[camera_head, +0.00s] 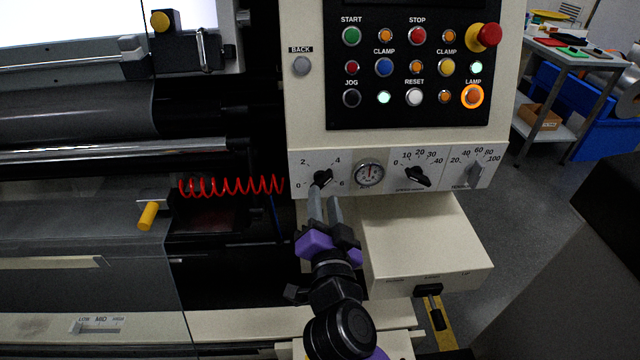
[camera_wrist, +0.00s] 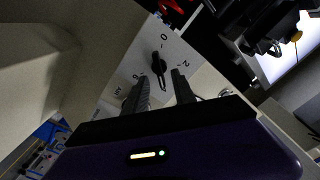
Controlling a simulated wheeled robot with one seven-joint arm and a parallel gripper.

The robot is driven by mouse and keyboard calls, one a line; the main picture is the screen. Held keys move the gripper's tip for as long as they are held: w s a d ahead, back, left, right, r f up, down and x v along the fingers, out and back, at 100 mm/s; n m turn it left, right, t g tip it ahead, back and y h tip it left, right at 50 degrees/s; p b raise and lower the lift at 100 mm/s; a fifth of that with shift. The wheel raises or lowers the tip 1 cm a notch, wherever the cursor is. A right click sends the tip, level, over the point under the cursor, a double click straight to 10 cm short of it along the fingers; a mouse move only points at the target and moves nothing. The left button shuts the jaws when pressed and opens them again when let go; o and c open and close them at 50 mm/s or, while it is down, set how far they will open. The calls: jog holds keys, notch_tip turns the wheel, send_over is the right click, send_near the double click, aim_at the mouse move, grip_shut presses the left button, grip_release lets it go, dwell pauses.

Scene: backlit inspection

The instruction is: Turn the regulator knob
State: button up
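The regulator knob (camera_head: 322,177) is a small black pointer knob on the pale panel. In the wrist view the knob (camera_wrist: 158,68) shows in the gap between the two grey fingertips (camera_wrist: 160,76). The fingers are apart, with visible space on both sides of the knob, so I see no grip on it. The exact pointer reading is too small to tell.
A pale box (camera_head: 425,240) juts out below the panel. A red coiled hose (camera_head: 232,186) hangs at left. The button panel (camera_head: 410,120) is above.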

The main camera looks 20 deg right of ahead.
aim_at(323, 186)
jog(key=shift+p+x, duration=0.45)
jog(key=shift+x, duration=1.9)
grip_shut()
